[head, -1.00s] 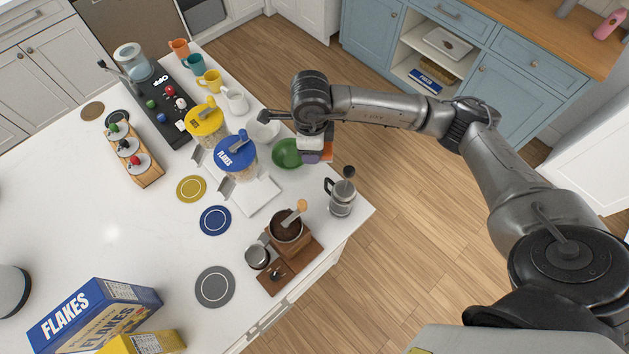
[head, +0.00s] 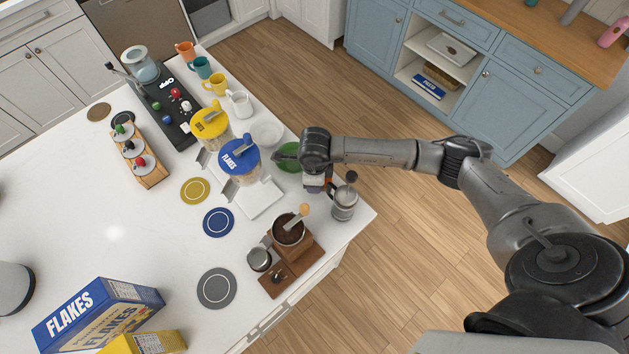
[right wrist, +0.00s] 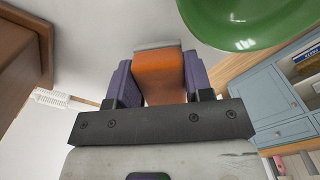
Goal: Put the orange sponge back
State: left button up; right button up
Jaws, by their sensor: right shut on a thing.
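My right gripper (head: 314,184) is at the counter's right side, between the green bowl and the glass press, pointing down. In the right wrist view its purple fingers (right wrist: 159,82) are shut on the orange sponge (right wrist: 160,70), one on each side. The sponge has a pale grey band at its far end. In the head view the gripper hides most of the sponge. I cannot tell whether the sponge touches the counter. My left gripper is not in view.
The green bowl (head: 290,154) is just behind the gripper, and the glass press (head: 344,204) stands close on its right. A wooden coffee grinder (head: 290,231) is in front. A white tray (head: 262,199) and a blue-lidded jar (head: 239,157) are left. The counter's edge is near.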

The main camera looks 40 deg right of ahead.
jog(key=shift+f, duration=1.05)
jog(key=shift+f, duration=0.1)
jog(key=o, duration=0.6)
jog(key=shift+c, duration=0.2)
notch_tip(320, 180, up, 12)
jog(key=shift+r+b, duration=0.15)
jog(key=shift+b, duration=0.2)
